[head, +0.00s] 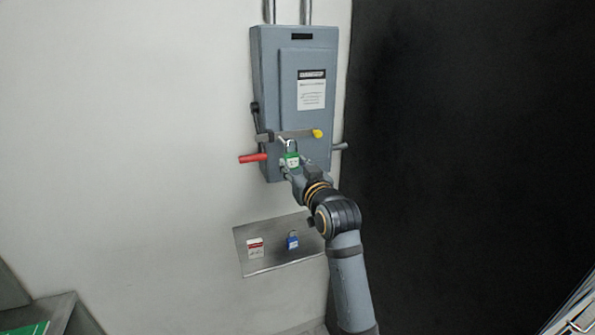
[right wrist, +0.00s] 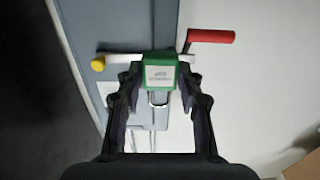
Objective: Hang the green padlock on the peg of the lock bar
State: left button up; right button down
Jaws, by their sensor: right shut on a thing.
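The green padlock (head: 291,160) is between the fingers of my right gripper (head: 293,170), in front of the lower part of the grey box. Its shackle points up in the head view. The lock bar (head: 298,134) crosses the box just above, with a yellow end at its right. A small pale peg (head: 283,141) shows at the bar, close to the shackle; whether the shackle is around it or beside it I cannot tell. In the right wrist view the green padlock (right wrist: 160,74) sits between both fingertips, near the lock bar (right wrist: 122,59). My left gripper is out of view.
The grey box (head: 264,75) hangs on the white wall. A red handle (head: 253,158) sticks out at its lower left. A dark area lies to the right.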

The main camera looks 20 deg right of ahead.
jog(key=w, duration=0.2)
jog(key=shift+w+f, duration=0.3)
jog(key=shift+w, duration=0.1)
jog(key=shift+w+b, duration=0.45)
jog(key=shift+w, duration=0.15)
jog(key=shift+w+f, duration=0.5)
jog(key=shift+w, duration=0.3)
jog(key=c, duration=0.8)
grip_release()
jog(key=shift+a, duration=0.1)
